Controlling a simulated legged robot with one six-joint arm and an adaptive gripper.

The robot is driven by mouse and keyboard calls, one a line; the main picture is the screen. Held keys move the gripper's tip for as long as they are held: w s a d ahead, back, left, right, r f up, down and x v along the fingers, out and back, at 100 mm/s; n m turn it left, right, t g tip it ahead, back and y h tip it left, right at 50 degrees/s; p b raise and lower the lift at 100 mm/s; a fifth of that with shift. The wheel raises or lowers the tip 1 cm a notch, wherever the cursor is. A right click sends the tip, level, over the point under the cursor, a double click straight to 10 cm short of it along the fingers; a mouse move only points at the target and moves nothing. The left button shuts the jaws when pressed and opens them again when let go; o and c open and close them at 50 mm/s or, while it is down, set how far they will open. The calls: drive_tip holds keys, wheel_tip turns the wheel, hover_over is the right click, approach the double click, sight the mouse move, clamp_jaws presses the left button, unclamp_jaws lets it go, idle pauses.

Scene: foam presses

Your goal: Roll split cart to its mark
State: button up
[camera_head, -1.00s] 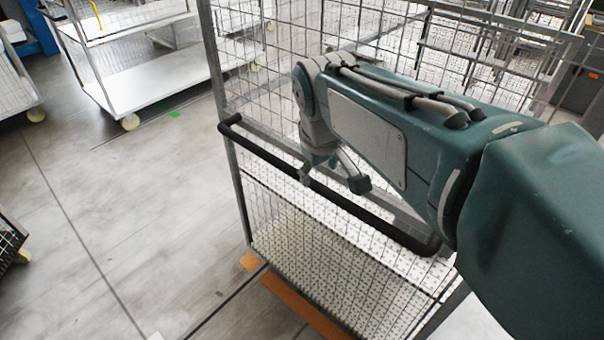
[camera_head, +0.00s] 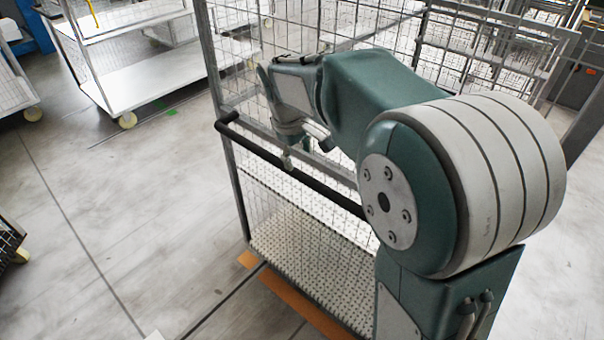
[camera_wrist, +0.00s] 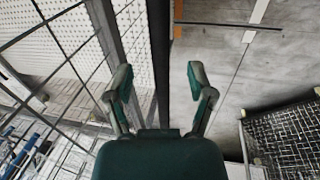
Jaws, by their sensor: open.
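The cart, a tall wire-mesh cage (camera_head: 240,185) with a white dotted lower shelf, stands in front of me. A black handle bar (camera_head: 275,165) crosses its near side. My gripper (camera_head: 308,155) is open at the handle bar, left of its middle. In the wrist view, the open gripper (camera_wrist: 160,78) has the handle bar (camera_wrist: 158,50) running between its two fingers; I cannot tell whether they touch it. My arm hides the handle's right end and part of the cage. Orange floor marking (camera_head: 300,305) shows under the cart's near edge; I cannot tell which mark is the cart's.
A white shelf trolley (camera_head: 145,85) stands at the back left, with small green floor marks (camera_head: 172,112) near it. A dark mesh crate (camera_head: 8,240) is at the left edge. The grey floor (camera_head: 110,210) left of the cart is clear.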

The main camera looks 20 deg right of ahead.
sight(302, 174)
drive_tip(key=f, duration=0.4)
drive_tip(key=d+f, duration=0.1)
drive_tip(key=f, duration=0.2)
drive_tip(key=shift+w+d, duration=0.1)
drive_tip(key=shift+w, duration=0.3)
clamp_jaws()
